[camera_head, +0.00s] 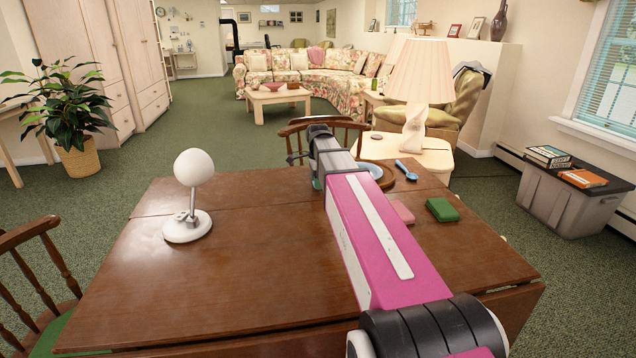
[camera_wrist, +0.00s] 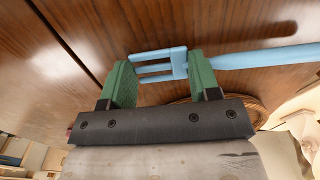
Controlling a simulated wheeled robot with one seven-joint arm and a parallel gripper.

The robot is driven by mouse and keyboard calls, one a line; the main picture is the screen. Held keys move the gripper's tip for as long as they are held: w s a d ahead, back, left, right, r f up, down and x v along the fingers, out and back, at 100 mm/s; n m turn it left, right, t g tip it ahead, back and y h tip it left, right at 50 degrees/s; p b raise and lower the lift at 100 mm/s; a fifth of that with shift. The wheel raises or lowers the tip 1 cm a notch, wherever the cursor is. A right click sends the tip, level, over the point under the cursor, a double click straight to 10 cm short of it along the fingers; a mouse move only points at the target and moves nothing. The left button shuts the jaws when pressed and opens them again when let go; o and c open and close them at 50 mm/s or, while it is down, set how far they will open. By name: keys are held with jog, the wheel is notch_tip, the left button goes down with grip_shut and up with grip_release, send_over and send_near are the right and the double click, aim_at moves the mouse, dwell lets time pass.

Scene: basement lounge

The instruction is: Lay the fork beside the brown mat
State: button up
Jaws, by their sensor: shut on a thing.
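The light blue fork (camera_wrist: 240,60) shows in the wrist view, its tined head between the green fingers of my gripper (camera_wrist: 160,84) and its handle running off to the right. My gripper is shut on the fork head. A dark shadow on the wood suggests the fork is above the tabletop. The round brown mat (camera_head: 389,182) lies at the far right of the table in the head view, partly hidden by my arm; its woven rim (camera_wrist: 260,112) shows under the gripper in the wrist view.
A green block-like item (camera_head: 441,209) and a pink one (camera_head: 403,212) lie nearer. A white lamp (camera_head: 188,200) stands left. The table's left-centre (camera_head: 240,265) is clear.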

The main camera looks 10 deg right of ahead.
jog(key=shift+f, duration=0.35)
jog(key=shift+f, duration=0.1)
jog(key=o, duration=0.9)
notch_tip(320, 180, up, 12)
